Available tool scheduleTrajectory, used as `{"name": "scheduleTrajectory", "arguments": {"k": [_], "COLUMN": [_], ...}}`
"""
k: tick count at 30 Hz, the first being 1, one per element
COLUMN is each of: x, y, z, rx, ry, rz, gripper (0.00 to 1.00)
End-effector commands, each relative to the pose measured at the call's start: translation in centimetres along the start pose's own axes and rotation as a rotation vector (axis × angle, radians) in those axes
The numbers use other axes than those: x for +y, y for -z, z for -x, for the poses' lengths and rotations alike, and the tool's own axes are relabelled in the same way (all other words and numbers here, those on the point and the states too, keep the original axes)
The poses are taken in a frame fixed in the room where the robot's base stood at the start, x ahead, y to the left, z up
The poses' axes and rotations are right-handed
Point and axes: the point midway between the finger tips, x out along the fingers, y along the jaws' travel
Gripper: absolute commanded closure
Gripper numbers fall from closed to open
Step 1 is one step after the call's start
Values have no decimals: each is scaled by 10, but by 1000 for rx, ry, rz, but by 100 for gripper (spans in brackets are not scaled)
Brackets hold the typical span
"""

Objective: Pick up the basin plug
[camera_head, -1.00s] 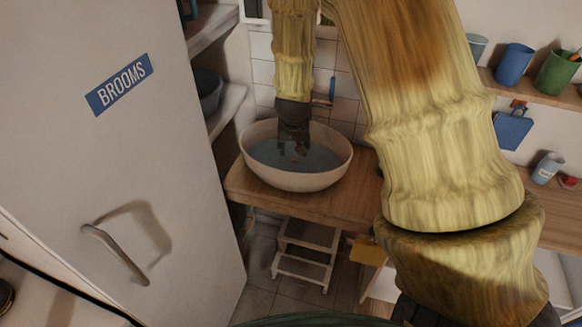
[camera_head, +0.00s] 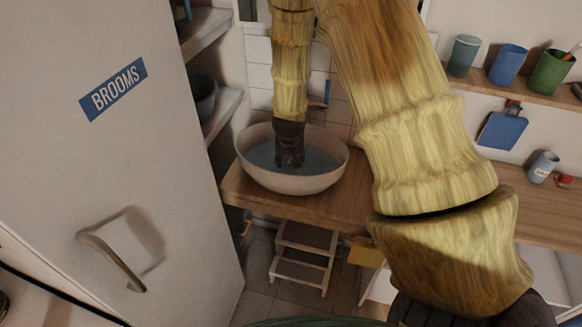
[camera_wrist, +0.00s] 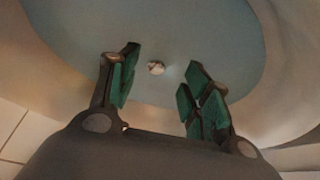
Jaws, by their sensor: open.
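The basin (camera_head: 290,182) is a pale oval bowl on the wooden counter, with bluish water or a bluish inside. My gripper (camera_head: 290,165) points down into it, its fingers low inside the bowl. In the wrist view my gripper (camera_wrist: 158,88) is open, with its green-padded fingers spread apart and nothing between them. A small round whitish and brown thing (camera_wrist: 156,68), likely the basin plug, lies in the basin (camera_wrist: 200,30) just beyond the fingertips, roughly midway between them. In the head view the plug is hidden by my gripper.
A door labelled BROOMS (camera_head: 150,190) stands close on the left, with shelves behind it. A white step stool (camera_head: 302,255) is below the wooden counter (camera_head: 340,205). Cups (camera_head: 508,64) stand on a shelf at the right. The basin wall surrounds my gripper.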

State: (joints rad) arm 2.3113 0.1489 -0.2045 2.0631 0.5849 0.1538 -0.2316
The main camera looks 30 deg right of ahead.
Motion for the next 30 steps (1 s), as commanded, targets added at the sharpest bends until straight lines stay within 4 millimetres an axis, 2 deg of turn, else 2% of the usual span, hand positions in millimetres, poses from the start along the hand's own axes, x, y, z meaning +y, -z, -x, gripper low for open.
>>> {"name": "scheduleTrajectory", "arguments": {"k": [12, 23, 26, 30], "x": [3, 3, 3, 3], "y": [6, 6, 6, 6], "z": [-40, -45, -45, -45], "rx": [0, 1, 1, 1], "ry": [0, 0, 0, 0], "rz": [-1, -1, -1, -1], "gripper": [52, 52, 66, 92]}}
